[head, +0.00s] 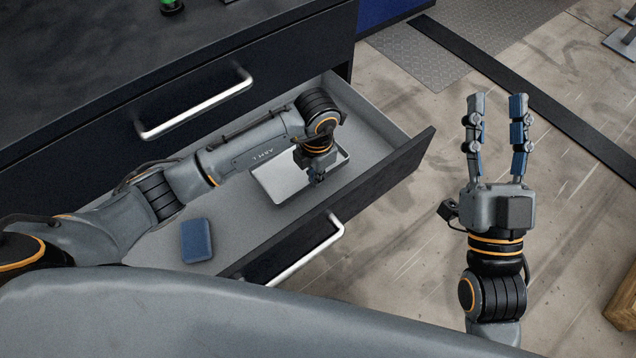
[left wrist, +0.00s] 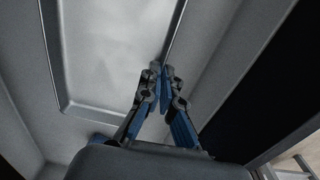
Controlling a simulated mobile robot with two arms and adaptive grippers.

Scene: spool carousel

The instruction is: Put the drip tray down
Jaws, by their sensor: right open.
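The drip tray (head: 277,181) is a shallow, light grey metal tray inside the open drawer, partly hidden under my left arm. It fills much of the left wrist view (left wrist: 115,45). My left gripper (head: 317,180) reaches down at the tray's near right edge. In the left wrist view its fingertips (left wrist: 162,72) come together on the tray's rim, with the rim between them. The tray looks level and at or close to the drawer floor; I cannot tell whether it touches. My right gripper (head: 498,106) is open and empty, pointing up over the floor at the right.
The open drawer (head: 390,130) has a dark front with a metal handle (head: 300,252). A blue box-like item (head: 196,240) lies in the drawer's near left part. A shut drawer with a handle (head: 195,107) is behind. Concrete floor lies open to the right.

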